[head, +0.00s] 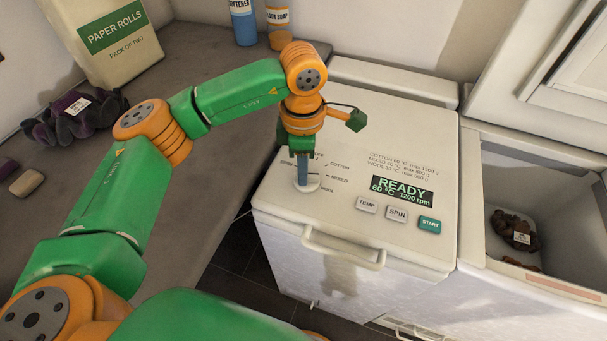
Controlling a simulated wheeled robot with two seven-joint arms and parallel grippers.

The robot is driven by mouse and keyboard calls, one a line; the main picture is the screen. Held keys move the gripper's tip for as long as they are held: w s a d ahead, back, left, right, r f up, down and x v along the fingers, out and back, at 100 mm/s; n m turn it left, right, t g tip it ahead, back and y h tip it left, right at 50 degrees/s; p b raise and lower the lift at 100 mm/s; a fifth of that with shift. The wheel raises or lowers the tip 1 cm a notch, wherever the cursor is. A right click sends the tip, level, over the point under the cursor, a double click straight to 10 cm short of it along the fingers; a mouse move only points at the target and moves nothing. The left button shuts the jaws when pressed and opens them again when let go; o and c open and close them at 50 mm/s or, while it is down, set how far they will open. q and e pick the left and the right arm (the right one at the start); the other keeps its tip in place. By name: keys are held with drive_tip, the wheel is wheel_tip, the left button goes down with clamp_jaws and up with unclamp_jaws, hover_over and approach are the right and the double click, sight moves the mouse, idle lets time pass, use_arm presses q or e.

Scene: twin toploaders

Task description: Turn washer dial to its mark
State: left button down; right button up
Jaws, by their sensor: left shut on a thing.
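The washer (400,140) is a white toploader in the middle right of the head view. Its dial (313,186) is a small pale round knob at the left of the top panel. Printed labels around it include COTTON, MIXED and WOOL. My left gripper (303,181) points down from above and is shut on the dial. The fingers cover most of the dial, so I cannot tell where its pointer stands. The display (402,190) reads READY, 60 °C, 1200 rpm. My right gripper is not in view.
TEMP (367,205), SPIN (397,214) and teal START (430,224) buttons lie right of the dial. A handle (343,250) runs along the front edge. A second, open toploader (560,200) stands right. A grey counter (190,80) at left holds paper rolls (110,45) and bottles.

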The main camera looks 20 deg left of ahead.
use_arm(q)
drive_tip(key=m+b, duration=0.1)
drive_tip(key=m, duration=0.2)
drive_tip(key=shift+w+f, duration=0.1)
drive_tip(key=m+b, duration=0.1)
drive_tip(key=m, duration=0.1)
drive_tip(key=shift+w+m, duration=0.1)
drive_tip(key=shift+m, duration=0.2)
drive_tip(key=m, duration=0.3)
drive_tip(key=shift+w, duration=0.1)
drive_tip(key=shift+w+d+m+b, duration=0.1)
drive_tip(key=shift+m+b, duration=0.25)
drive_tip(key=shift+m, duration=1.55)
drive_tip(key=c, duration=0.8)
unclamp_jaws()
drive_tip(key=shift+r, duration=0.25)
